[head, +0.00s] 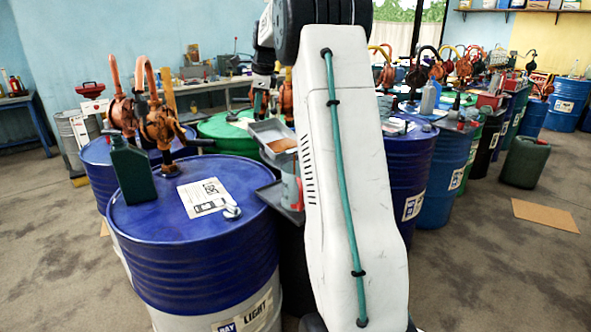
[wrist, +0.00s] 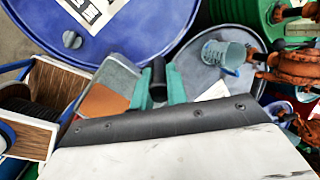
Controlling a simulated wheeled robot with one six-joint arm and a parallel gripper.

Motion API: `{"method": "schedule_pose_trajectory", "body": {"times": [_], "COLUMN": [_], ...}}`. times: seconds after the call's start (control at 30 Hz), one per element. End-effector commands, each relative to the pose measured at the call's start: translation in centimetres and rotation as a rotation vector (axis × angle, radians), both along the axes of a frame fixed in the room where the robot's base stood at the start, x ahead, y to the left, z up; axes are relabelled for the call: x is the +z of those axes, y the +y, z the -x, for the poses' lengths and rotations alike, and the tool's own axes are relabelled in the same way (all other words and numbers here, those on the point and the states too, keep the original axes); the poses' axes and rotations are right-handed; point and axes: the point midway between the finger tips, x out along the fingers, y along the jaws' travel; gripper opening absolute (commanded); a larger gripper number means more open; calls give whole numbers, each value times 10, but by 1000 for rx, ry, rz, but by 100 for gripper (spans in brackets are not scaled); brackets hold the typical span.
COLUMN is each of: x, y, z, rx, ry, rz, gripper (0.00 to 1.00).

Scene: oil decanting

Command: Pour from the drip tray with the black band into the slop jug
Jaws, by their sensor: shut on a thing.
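A grey drip tray (head: 269,133) with brown oil in it is held up beside my arm in the head view. It also shows in the wrist view (wrist: 121,75), with the oil pooled at its near end. My gripper (wrist: 159,84) has teal fingers shut on a black handle at the tray's right side. I cannot make out a black band on the tray. A clear jug (wrist: 222,54), likely the slop jug, stands on a grey drum lid (wrist: 199,77) to the right of the gripper, apart from the tray. My arm hides much of this area in the head view.
A blue drum (head: 190,255) stands at left with a dark green bottle (head: 132,172), an orange pump (head: 160,125) and a paper label on it. A green drum (head: 228,133) is behind. More drums with pumps stand right of my arm. Open floor lies at far left and right.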

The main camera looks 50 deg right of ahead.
Motion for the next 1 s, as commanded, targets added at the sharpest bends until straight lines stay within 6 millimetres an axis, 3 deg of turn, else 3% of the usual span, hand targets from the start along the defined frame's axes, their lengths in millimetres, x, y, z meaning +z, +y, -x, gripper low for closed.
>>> {"method": "schedule_pose_trajectory", "body": {"times": [1.0], "x": [4], "y": [-1], "z": [5], "rx": [-2], "ry": [-43], "rz": [9], "gripper": [0]}}
